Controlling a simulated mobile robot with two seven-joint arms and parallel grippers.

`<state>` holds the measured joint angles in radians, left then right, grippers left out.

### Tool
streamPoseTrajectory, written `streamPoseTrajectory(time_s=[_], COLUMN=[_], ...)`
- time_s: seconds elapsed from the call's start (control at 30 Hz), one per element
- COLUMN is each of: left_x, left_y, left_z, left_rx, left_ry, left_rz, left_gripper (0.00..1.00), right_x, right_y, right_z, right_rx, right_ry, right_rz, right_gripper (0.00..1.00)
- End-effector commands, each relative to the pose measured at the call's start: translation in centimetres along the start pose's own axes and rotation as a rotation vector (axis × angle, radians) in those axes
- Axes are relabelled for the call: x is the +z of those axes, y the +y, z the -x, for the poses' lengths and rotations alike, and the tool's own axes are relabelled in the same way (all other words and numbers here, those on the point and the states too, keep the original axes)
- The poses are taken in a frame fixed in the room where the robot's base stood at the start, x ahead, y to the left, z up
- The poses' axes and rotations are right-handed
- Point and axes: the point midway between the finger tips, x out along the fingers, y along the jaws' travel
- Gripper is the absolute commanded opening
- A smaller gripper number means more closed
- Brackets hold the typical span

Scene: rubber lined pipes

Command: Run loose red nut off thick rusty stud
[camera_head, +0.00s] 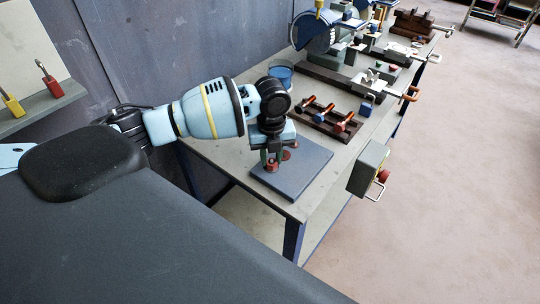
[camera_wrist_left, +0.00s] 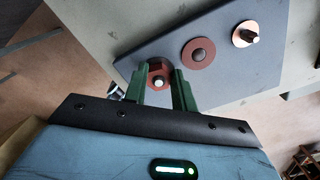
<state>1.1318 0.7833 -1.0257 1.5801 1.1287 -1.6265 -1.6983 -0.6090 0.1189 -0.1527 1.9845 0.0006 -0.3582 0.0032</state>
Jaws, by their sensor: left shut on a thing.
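In the left wrist view a red nut (camera_wrist_left: 156,68) sits around a stud (camera_wrist_left: 158,82), whose pale round end shows in its middle. The green fingers of my left gripper (camera_wrist_left: 161,88) are on either side of the nut and shut on it. In the head view my left gripper (camera_head: 271,160) points down at the slate-blue plate (camera_head: 308,173), with red (camera_head: 271,165) showing between its fingers. How far the nut sits along the stud is hard to tell. My right gripper is not in view.
The plate also bears a dark stud on a round red disc (camera_wrist_left: 198,53) and a stud on a copper-coloured disc (camera_wrist_left: 246,34). Behind it on the bench (camera_head: 217,152) are a blue round container (camera_head: 281,73) and a dark rack (camera_head: 328,122) of coloured-handled tools. A grey box (camera_head: 367,168) hangs at the bench's right edge.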

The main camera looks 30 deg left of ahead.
Motion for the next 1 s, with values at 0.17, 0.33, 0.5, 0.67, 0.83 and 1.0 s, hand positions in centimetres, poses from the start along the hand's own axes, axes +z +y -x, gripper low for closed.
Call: streamPoseTrajectory(time_s=[0.17, 0.33, 0.5, 0.67, 0.83, 1.0], left_x=[-0.1, -0.1, -0.1, -0.2, -0.2, -0.2], left_y=[0.0, 0.0, 0.1, 0.1, 0.1, 0.2], left_z=[0.2, 0.2, 0.2, 0.2, 0.2, 0.2], left_rx=[-0.002, -0.002, -0.002, -0.001, -0.002, 0.0], left_ry=[0.002, 0.002, 0.001, 0.002, 0.003, 0.003], left_rz=[0.058, 0.115, 0.175, 0.231, 0.292, 0.356], left_gripper=[0.05, 0.05, 0.05, 0.05, 0.05, 0.05], right_x=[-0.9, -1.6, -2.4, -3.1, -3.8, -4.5], right_y=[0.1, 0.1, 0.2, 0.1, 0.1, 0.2], right_z=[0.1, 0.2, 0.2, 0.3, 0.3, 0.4], right_rx=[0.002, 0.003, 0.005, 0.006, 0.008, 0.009], right_ry=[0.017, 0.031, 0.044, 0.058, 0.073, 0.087], right_rz=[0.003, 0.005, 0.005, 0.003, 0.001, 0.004], right_gripper=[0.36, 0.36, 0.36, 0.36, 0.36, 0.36])
